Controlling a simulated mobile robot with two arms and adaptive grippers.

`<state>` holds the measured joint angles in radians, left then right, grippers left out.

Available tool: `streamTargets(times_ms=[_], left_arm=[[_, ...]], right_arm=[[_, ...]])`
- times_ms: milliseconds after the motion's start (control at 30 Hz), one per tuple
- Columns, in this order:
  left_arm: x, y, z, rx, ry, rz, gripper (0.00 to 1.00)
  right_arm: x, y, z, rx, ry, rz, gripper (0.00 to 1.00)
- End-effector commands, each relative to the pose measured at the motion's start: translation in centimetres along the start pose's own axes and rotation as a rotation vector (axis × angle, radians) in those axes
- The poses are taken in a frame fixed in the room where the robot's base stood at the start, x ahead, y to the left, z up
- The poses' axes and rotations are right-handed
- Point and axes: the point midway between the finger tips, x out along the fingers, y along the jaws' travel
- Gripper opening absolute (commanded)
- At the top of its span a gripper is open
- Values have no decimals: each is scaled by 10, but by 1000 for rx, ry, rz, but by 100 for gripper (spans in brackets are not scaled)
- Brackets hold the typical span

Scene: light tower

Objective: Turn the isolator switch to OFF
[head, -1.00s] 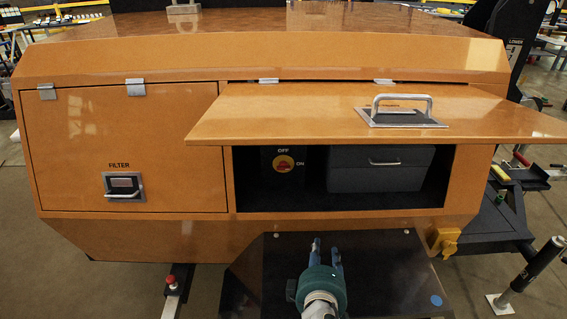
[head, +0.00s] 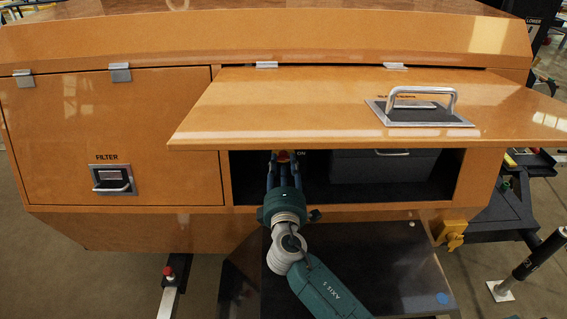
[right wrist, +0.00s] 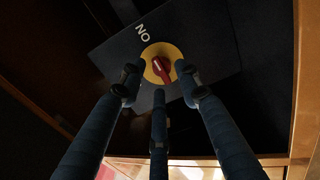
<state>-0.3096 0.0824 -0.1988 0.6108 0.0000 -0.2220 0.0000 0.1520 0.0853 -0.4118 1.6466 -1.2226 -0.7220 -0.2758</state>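The isolator switch is a red knob (right wrist: 161,68) on a yellow disc (right wrist: 149,52), set on a dark plate (right wrist: 205,40) with a white ON label (right wrist: 145,33). In the head view only a bit of the switch (head: 283,155) shows, above my gripper and below the raised lid. My right gripper (head: 283,163) reaches into the open compartment in front of it. In the right wrist view its three fingers (right wrist: 158,80) are spread apart around the near side of the knob. I cannot tell if they touch it. The OFF label is hidden. My left gripper is not in view.
The raised orange lid (head: 300,108) with a metal handle overhangs the compartment close above my right gripper. A dark grey box (head: 385,168) stands to the right inside. The closed FILTER door (head: 60,130) is on the left. An orange frame edge (right wrist: 307,80) borders the wrist view.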

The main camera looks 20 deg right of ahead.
Motion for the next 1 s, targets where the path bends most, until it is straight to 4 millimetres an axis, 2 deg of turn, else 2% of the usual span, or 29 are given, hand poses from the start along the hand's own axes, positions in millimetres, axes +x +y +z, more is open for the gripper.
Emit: streamTargets(times_ms=[200, 433, 467, 600, 1000], left_arm=[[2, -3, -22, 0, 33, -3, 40], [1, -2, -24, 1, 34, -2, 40], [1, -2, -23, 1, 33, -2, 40], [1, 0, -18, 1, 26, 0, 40], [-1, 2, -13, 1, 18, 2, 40]], right_arm=[[13, 0, 0, 1, 1, -1, 33], [14, 0, 0, 1, 0, -1, 33], [14, 0, 0, 1, 0, -1, 29], [14, 0, 0, 1, 0, -1, 1], [13, 0, 0, -36, 0, -2, 0]])
